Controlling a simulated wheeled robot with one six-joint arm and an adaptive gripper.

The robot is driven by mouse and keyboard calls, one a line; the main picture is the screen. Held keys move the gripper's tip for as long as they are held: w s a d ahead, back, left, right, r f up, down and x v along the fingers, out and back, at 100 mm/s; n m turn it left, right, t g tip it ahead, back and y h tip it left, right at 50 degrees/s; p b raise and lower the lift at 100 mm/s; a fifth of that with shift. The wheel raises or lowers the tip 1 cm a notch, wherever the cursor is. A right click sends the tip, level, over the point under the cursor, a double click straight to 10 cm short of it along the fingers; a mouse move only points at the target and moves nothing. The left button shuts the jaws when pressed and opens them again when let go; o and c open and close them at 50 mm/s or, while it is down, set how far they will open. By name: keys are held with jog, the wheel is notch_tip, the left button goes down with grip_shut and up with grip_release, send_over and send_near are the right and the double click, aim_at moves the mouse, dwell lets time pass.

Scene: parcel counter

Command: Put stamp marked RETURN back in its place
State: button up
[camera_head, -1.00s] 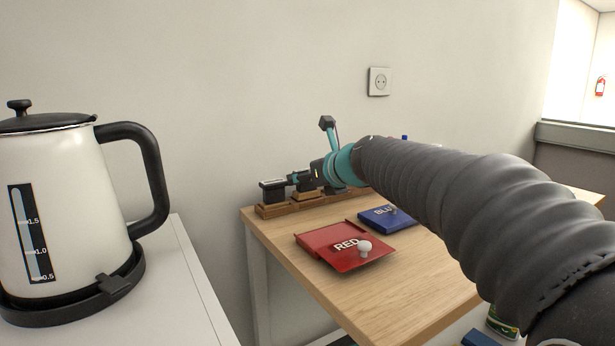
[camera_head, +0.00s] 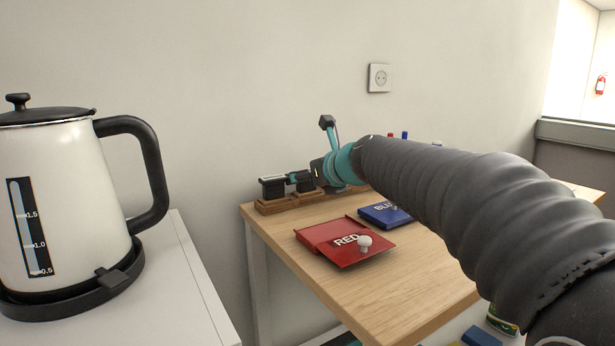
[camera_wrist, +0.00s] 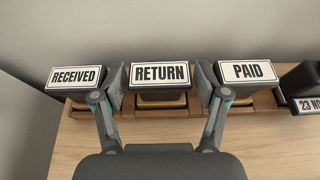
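The RETURN stamp (camera_wrist: 160,73) is in the middle of the wrist view, upright with its label facing up. It stands at the wooden rack (camera_wrist: 160,112), between the RECEIVED stamp (camera_wrist: 77,77) and the PAID stamp (camera_wrist: 247,72). Its label is about level with theirs. My gripper (camera_wrist: 161,86) has one finger on each side of the RETURN stamp, with narrow gaps showing, so it looks open around it. The stamp's base is partly hidden. In the head view, my gripper (camera_head: 322,171) is at the rack (camera_head: 274,207) and partly hides the stamps.
A red pad box (camera_head: 326,232) marked RED and a blue box (camera_head: 376,214) lie on the wooden table (camera_head: 375,300) in front of the rack. A dark date stamp (camera_wrist: 305,105) stands at the right. A kettle (camera_head: 75,200) is on the left counter.

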jog(key=shift+p+v, duration=0.5)
jog(key=shift+v, duration=2.1)
jog(key=o, duration=0.5)
